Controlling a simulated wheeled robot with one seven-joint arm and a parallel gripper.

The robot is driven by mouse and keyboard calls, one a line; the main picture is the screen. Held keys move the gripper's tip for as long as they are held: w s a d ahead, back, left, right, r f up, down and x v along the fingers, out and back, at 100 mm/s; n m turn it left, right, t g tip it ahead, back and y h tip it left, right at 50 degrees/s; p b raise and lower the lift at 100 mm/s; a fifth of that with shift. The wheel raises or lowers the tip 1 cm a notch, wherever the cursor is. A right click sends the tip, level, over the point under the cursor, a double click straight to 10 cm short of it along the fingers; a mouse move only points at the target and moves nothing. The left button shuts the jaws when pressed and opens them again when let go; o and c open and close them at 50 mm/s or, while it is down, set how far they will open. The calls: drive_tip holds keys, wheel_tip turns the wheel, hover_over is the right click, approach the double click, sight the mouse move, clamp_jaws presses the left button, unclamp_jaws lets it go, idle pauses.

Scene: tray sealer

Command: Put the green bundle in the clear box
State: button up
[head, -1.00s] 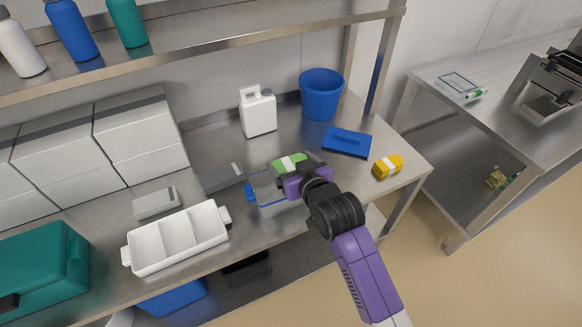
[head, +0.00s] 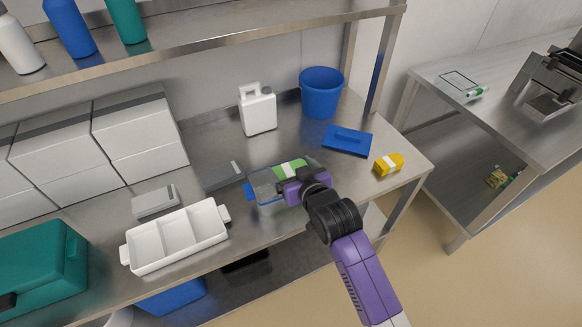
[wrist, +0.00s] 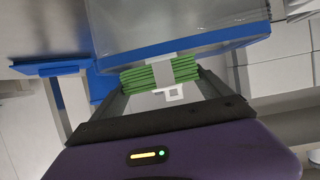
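The green bundle (head: 291,169), wrapped with a white band, is in my gripper (head: 297,181). In the wrist view the bundle (wrist: 160,76) sits between the two fingers (wrist: 163,88). The clear box (head: 266,196) with blue edging stands on the steel bench near its front edge. In the wrist view the box's blue edge (wrist: 215,40) runs right beside the bundle and overlaps its upper side. The bundle is over or at the box; I cannot tell how far below the rim it is. My gripper hides part of the box.
A white divided tray (head: 178,238) and grey blocks (head: 155,202) lie left. A white jug (head: 258,110) and blue bucket (head: 321,92) stand behind. A blue lid-like piece (head: 347,141) and a yellow bundle (head: 388,164) lie right. A shelf with bottles runs above the bench.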

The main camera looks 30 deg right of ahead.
drive_tip(key=shift+o, duration=0.7)
drive_tip(key=shift+r, duration=0.2)
drive_tip(key=v, duration=1.2)
drive_tip(key=shift+r+p, duration=0.4)
drive_tip(key=shift+p, duration=0.05)
drive_tip(key=s+a+f, duration=0.1)
drive_tip(key=s+f, duration=0.2)
drive_tip(key=s, duration=1.4)
drive_tip(key=s+r, duration=0.3)
drive_tip(key=s, duration=0.4)
drive_tip(key=s+a+r+t, duration=0.1)
drive_tip(key=s+r, duration=0.2)
drive_tip(key=s, duration=0.5)
drive_tip(key=shift+s+a+n+y, duration=0.15)
drive_tip(key=shift+s+n+y, duration=0.15)
drive_tip(key=shift+y, duration=0.1)
